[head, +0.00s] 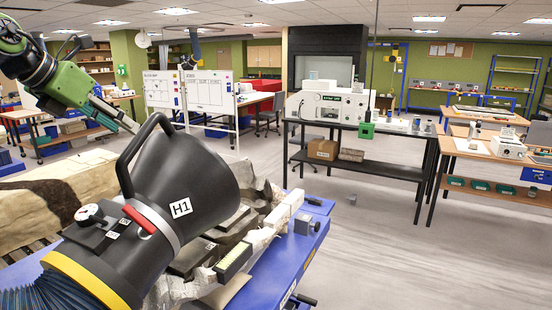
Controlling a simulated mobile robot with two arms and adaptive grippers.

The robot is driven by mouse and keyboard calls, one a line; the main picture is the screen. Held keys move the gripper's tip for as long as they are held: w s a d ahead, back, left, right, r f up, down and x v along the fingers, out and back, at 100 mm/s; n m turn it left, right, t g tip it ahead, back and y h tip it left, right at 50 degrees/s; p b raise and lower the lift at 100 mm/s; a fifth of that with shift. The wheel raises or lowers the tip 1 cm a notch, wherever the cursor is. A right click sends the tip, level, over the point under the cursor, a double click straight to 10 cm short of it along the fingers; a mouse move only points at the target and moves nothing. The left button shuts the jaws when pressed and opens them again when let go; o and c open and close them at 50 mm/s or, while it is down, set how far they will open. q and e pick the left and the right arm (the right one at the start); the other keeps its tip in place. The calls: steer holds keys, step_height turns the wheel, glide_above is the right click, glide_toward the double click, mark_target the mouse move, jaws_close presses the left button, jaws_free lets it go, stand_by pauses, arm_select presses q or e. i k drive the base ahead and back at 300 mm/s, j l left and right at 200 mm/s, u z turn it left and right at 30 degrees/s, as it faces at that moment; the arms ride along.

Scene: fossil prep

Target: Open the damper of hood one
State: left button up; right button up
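Hood one (190,190) is a black extraction hood with a white "H1" label, in the left foreground. Its wide mouth faces right, over the blue-framed table. A red lever (140,220), which looks like the damper handle, lies across the grey collar behind the mouth. A black carrying handle (128,150) arches over the hood. My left gripper (132,124) is above and behind the hood, near the top of this handle and apart from the red lever. Its fingers are slim and partly hidden, so I cannot tell whether they are open. My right gripper is not in view.
A blue ribbed hose (45,295) runs from the hood to the lower left. Fossil blocks (225,225) lie under the mouth on the blue table (285,265). A large plaster block (55,195) stands left.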

mark_target(148, 229)
steer(key=k+j, duration=0.25)
steer(key=k, duration=0.2)
steer(key=k+j, duration=0.3)
steer(key=k, duration=0.2)
